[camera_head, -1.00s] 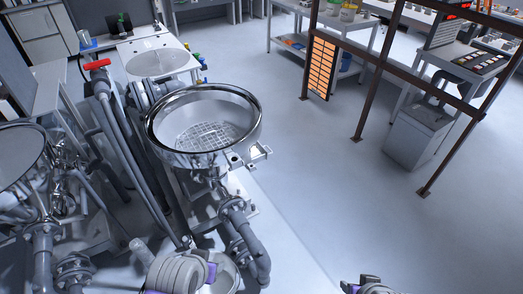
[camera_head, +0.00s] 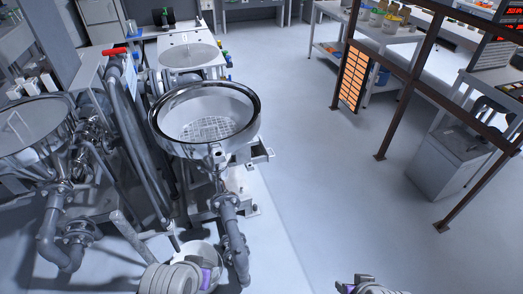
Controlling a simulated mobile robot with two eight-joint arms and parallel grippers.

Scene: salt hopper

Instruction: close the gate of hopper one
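A shiny round hopper (camera_head: 205,103) with a mesh grate inside stands left of centre, its mouth open upward. A second round hopper (camera_head: 25,124) is at the left edge. I cannot tell which is hopper one, and no gate is clearly visible. Grey pipework (camera_head: 236,240) runs down below the middle hopper. My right gripper (camera_head: 365,282) is at the bottom edge, right of centre, over the floor, mostly cut off.
A white round container (camera_head: 205,252) is on the floor beside my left arm. A red-handled valve (camera_head: 114,51) is behind the hoppers. A brown metal frame (camera_head: 400,105) and a grey cabinet (camera_head: 447,165) stand at right. The floor (camera_head: 310,190) between is clear.

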